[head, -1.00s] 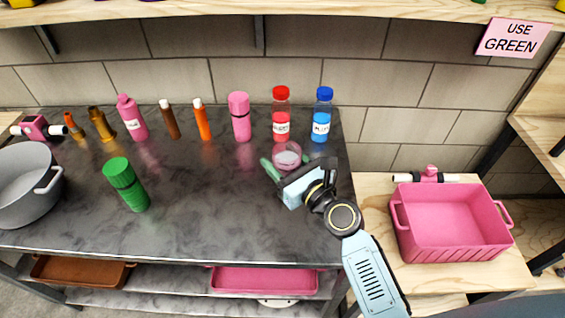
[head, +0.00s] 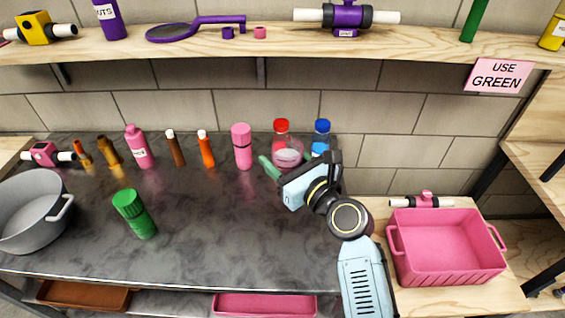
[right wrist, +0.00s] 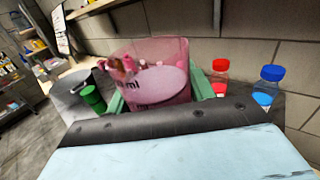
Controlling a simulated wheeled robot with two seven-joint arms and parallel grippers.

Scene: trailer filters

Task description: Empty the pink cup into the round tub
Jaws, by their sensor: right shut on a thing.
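The pink cup (head: 287,152) is translucent, with a paler disc-like surface visible inside. In the right wrist view the cup (right wrist: 155,75) carries dark "ml" marking and small pinkish-brown shapes at its left; I cannot tell what they are. My right gripper (head: 290,163) is shut on the cup, its green fingers on either side, and holds it roughly upright above the back right of the dark table. The round tub (head: 30,215) is grey with a side handle and stands at the table's far left. My left gripper is out of view.
A red-capped bottle (head: 281,127) and a blue-capped bottle (head: 322,128) stand behind the cup. A pink bottle (head: 242,147) and several smaller bottles line the back. A green bottle (head: 135,214) stands between cup and tub. A pink rectangular bin (head: 445,245) is at right.

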